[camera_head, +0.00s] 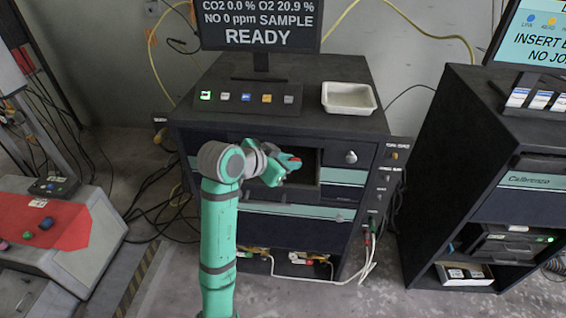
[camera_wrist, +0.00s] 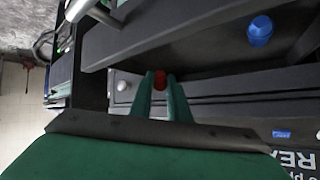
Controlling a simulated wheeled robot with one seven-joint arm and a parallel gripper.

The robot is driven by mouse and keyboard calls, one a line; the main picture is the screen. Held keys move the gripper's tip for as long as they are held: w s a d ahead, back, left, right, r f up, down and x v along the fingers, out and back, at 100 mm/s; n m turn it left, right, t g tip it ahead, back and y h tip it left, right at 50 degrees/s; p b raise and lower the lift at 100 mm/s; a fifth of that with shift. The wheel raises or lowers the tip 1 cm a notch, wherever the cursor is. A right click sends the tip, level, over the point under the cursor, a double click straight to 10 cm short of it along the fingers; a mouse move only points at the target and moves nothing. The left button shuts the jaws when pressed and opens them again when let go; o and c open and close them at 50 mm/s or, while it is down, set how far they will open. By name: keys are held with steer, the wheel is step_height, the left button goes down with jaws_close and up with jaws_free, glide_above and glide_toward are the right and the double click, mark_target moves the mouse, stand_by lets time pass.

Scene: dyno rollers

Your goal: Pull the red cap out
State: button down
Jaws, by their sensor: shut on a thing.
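In the head view, the red cap (camera_head: 294,160) shows as a small red spot at the end of my gripper (camera_head: 286,166), in front of the dark opening of the black cabinet (camera_head: 230,138). The fingers hide part of the cap. I cannot tell whether the cap still touches its seat.
A blue knob-like piece (camera_wrist: 260,31) is on a grey surface in the wrist view. A white tray (camera_head: 348,110) and a button panel (camera_head: 246,99) are on the cabinet top. A round silver knob (camera_head: 351,157) is right of the opening. Another black cabinet (camera_head: 470,110) stands at right.

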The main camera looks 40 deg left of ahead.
steer(key=shift+w+a+f, duration=0.15)
steer(key=shift+w+f, duration=0.15)
steer(key=shift+w, duration=0.3)
steer(key=shift+w+f, duration=0.15)
steer(key=shift+f, duration=0.9)
steer(key=c, duration=1.6)
jaws_free()
steer(key=shift+r, duration=0.1)
